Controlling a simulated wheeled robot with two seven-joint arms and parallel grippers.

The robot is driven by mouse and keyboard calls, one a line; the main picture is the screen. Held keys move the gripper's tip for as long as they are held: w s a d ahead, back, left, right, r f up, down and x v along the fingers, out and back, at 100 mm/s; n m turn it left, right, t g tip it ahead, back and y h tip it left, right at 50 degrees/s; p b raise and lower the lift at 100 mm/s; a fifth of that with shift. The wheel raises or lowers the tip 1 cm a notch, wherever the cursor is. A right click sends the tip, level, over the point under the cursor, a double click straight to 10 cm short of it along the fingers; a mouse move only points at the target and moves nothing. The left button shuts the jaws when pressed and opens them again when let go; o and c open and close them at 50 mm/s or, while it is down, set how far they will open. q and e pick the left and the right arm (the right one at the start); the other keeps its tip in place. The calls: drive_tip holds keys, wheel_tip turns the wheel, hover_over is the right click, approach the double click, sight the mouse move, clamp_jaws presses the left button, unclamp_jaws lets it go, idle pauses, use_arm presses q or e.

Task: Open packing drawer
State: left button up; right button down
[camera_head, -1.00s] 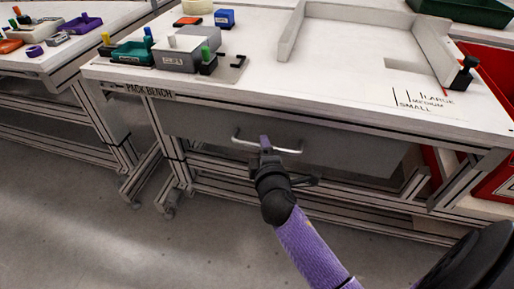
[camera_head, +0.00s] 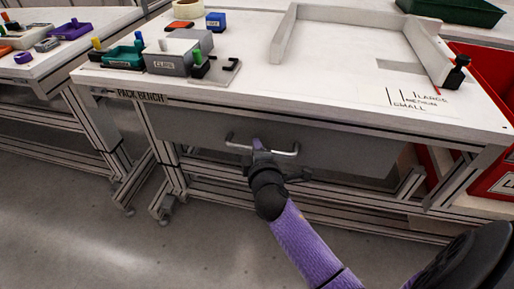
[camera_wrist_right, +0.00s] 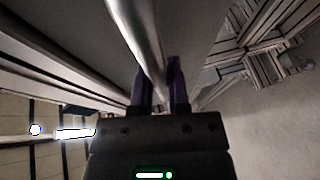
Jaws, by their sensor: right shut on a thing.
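The packing drawer (camera_head: 335,150) is a grey front panel under the white pack bench (camera_head: 300,85), and no opening shows along its top edge. Its curved metal handle (camera_head: 285,153) is on the left part of the panel. My right gripper (camera_head: 259,147) has its purple fingers shut on the handle, near the middle of the bar. In the right wrist view the handle bar (camera_wrist_right: 140,35) runs down between the two fingers (camera_wrist_right: 159,85). The fingers hide part of the bar. My left gripper is not in view.
On the bench are a grey labelled block (camera_head: 172,62), a teal holder (camera_head: 122,57), a blue box (camera_head: 216,20) and a white raised frame (camera_head: 287,35). A red bin (camera_head: 490,85) stands at the right. The floor (camera_head: 60,240) before the bench is clear.

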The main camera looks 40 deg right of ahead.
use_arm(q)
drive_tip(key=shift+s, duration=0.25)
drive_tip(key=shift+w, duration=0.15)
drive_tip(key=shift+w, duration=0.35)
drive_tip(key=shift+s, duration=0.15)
